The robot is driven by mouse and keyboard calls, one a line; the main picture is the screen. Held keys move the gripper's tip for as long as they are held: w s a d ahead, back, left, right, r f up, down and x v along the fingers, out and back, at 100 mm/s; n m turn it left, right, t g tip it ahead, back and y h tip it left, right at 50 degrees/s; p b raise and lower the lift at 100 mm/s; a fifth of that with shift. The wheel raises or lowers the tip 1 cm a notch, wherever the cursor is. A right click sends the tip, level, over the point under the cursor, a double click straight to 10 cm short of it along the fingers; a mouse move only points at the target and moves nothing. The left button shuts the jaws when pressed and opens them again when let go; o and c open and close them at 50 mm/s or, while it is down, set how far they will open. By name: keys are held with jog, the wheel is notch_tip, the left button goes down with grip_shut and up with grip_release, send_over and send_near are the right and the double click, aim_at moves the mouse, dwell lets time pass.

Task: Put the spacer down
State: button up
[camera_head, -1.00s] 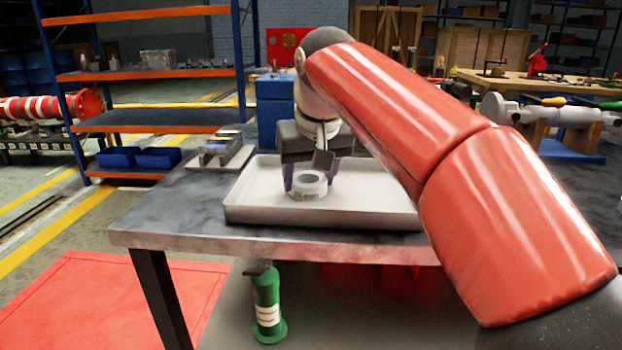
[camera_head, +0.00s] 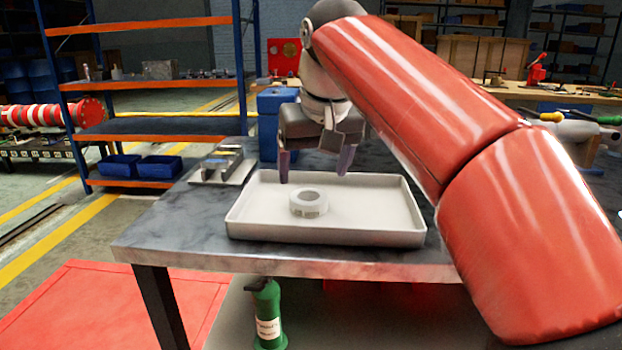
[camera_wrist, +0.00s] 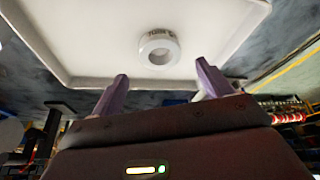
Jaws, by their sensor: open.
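The spacer (camera_head: 309,211), a short white ring with dark lettering on its side, lies flat in the white tray (camera_head: 395,236), left of the tray's middle. It also shows in the wrist view (camera_wrist: 159,57), beyond the fingertips, with its hole visible. My gripper (camera_head: 314,179) is above the tray, raised clear of the spacer. Its two dark purple fingers are spread apart with nothing between them. They show in the wrist view too (camera_wrist: 161,72), one on each side, apart from the spacer.
The tray stands on a grey metal table (camera_head: 165,225). A small fixture (camera_head: 222,164) sits left of the tray, and a blue box (camera_head: 275,122) is behind. A green bottle-shaped object (camera_head: 267,312) stands below the table. The tray around the spacer is bare.

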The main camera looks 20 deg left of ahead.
jog(key=p+v, duration=0.1)
jog(key=v, duration=0.4)
jog(key=shift+s+d+r, duration=0.1)
jog(key=shift+r, duration=0.3)
jog(key=shift+d, duration=0.1)
jog(key=s+d+f+m, duration=0.1)
jog(key=d+f, duration=0.2)
jog(key=d, duration=0.3)
jog(key=s+d+f+m+h, duration=0.1)
jog(key=d+f, duration=0.2)
jog(key=d, duration=0.3)
jog(key=s+d+f+m+t, duration=0.1)
jog(key=s+d+f, duration=0.1)
jog(key=d, duration=0.4)
jog(key=shift+d+f, duration=0.15)
jog(key=shift+f, duration=0.35)
jog(key=s+d+f+m, duration=0.2)
jog(key=s+d+f, duration=0.3)
jog(key=f, duration=0.4)
jog(key=s+d+f+m+h, duration=0.1)
jog(key=s+d+f+m, duration=0.1)
jog(key=s+d+f, duration=0.4)
notch_tip(320, 180, down, 3)
jog(key=shift+s+d+r+t+h, duration=0.1)
jog(key=shift+s+d+t+h, duration=0.2)
jog(key=shift+s+d+t, duration=0.1)
